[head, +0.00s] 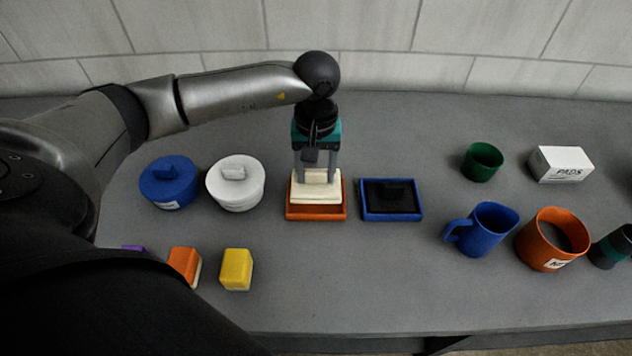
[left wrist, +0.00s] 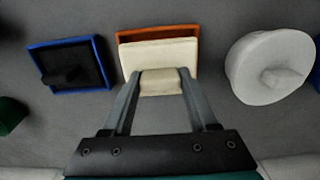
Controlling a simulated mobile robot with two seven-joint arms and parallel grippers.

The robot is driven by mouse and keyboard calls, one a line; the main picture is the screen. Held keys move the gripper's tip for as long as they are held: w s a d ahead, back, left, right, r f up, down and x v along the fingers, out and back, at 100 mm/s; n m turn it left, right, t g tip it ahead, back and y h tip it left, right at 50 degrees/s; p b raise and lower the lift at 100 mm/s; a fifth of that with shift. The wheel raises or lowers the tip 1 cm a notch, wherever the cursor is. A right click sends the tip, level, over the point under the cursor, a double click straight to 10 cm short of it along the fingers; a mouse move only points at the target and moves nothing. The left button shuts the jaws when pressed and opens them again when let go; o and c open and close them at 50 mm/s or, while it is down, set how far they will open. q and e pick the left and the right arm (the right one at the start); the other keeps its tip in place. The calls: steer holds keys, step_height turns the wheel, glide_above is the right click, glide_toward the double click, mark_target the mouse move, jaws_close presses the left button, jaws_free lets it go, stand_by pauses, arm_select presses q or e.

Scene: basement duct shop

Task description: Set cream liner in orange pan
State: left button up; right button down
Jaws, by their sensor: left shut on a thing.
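My left gripper (head: 316,173) is shut on the block-shaped grip of the cream liner (head: 303,192). The liner is a cream slab, roughly level, over the orange pan (head: 316,213). In the left wrist view the liner (left wrist: 155,57) covers most of the pan, and orange rim (left wrist: 160,32) shows along its far side and at the right. The liner's slab shows above the pan's near wall in the head view; I cannot tell whether its underside touches the pan. I do not see my right gripper.
A blue tray (head: 390,217) with a black insert stands close right of the pan. A white lidded pot (head: 236,190) and a blue one (head: 165,187) stand left. Orange (head: 183,264) and yellow (head: 236,272) blocks lie in front. Mugs (head: 487,232) stand right.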

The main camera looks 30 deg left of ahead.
mark_target(316, 184)
arm_select(q)
steer(key=shift+f, duration=1.85)
steer(key=shift+f, duration=0.15)
steer(key=o, duration=1.4)
steer(key=shift+c, duration=0.2)
step_height(316, 184, up, 12)
steer(key=shift+r, duration=0.2)
